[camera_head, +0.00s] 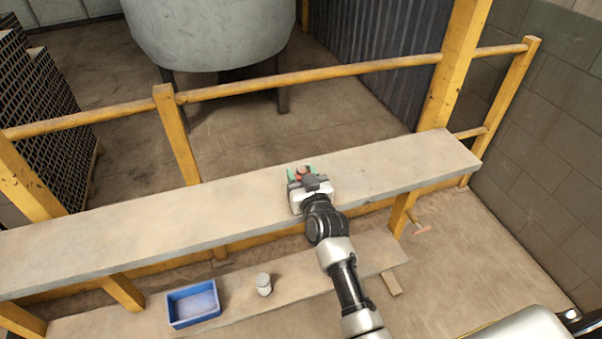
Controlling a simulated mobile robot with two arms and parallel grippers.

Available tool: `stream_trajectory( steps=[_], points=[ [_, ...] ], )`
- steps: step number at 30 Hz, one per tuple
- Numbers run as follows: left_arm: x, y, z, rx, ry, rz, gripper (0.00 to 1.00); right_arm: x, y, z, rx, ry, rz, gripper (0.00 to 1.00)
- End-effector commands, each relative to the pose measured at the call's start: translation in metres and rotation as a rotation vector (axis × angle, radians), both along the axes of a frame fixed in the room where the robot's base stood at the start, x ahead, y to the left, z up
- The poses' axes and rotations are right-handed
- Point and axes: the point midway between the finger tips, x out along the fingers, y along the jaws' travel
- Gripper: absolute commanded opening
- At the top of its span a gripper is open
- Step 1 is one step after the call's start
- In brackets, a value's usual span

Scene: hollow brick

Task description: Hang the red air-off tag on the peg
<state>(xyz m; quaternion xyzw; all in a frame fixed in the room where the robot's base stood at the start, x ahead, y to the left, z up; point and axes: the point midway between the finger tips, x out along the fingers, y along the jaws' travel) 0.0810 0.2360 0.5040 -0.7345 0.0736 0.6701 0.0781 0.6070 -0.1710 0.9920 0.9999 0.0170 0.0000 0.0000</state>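My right gripper (303,176) is over the upper grey shelf, its arm coming in from the lower right. A small reddish-orange thing (302,172) shows at its fingertips, with green patches on both sides. I cannot tell whether this is the red tag, or whether the fingers are shut on it. The wrist hides part of this spot. No peg can be clearly made out. My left gripper is not in view.
The long upper shelf (130,228) is otherwise clear. Yellow railing (310,78) runs behind it. A blue bin (193,304) and a pale can (263,284) stand on the lower shelf. A block wall is at right.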

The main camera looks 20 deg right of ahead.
Motion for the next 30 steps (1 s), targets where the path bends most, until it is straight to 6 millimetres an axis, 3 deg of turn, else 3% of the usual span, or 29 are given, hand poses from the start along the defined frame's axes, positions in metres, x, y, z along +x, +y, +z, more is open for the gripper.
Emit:
stream_trajectory(
  steps=[1,5,17,24,30],
  points=[
    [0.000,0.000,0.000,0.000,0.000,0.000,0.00,0.000,0.000,0.000,0.000,0.000,0.000,0.48],
    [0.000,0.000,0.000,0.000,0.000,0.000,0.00,0.000,0.000,0.000,0.000,0.000,0.000,0.67],
    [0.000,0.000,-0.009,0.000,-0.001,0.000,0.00,-0.001,0.000,-0.003,0.000,-0.001,-0.001,0.67],
    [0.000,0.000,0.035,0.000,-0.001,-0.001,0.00,-0.050,0.001,0.008,-0.001,0.006,0.001,0.67],
    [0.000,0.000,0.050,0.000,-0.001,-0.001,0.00,-0.088,0.001,0.004,-0.001,0.003,0.001,0.67]
  ],
)
